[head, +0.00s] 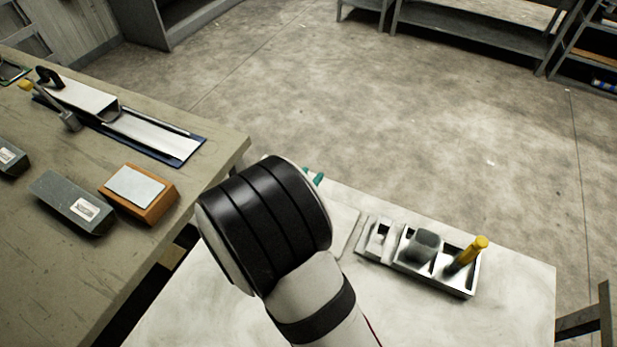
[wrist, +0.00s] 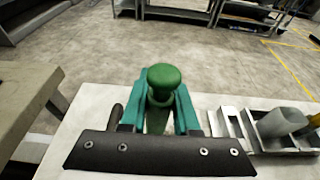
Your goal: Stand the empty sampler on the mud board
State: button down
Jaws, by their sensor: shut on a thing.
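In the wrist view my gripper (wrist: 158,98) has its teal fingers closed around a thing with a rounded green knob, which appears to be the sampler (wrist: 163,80). Its lower part is hidden between the fingers and behind the black bar of my gripper. Whether it touches the surface below cannot be told. In the head view my arm hides the held thing, and only a bit of teal shows past the wrist. A pale flat board (head: 345,232), possibly the mud board, lies on the white table beside my wrist, partly covered by it.
A grey metal tray (head: 388,262) on the white table (head: 480,318) holds a dark grey cylinder (head: 423,245) and a yellow-handled tool (head: 478,245). The left table (head: 190,185) bears an orange block (head: 160,207), grey boxes (head: 72,203) and a long metal trough (head: 150,133).

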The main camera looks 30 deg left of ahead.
jog(key=shift+s+a+f, duration=0.1)
jog(key=shift+a+f, duration=0.25)
jog(key=shift+f, duration=0.55)
jog(key=shift+s+a+f, duration=0.1)
jog(key=shift+a+f, duration=0.25)
jog(key=shift+f, duration=0.55)
jog(key=shift+a+f, duration=0.35)
jog(key=shift+f, duration=0.55)
jog(key=c, duration=0.7)
grip_release()
jog(key=shift+f, duration=0.1)
jog(key=shift+o, duration=0.2)
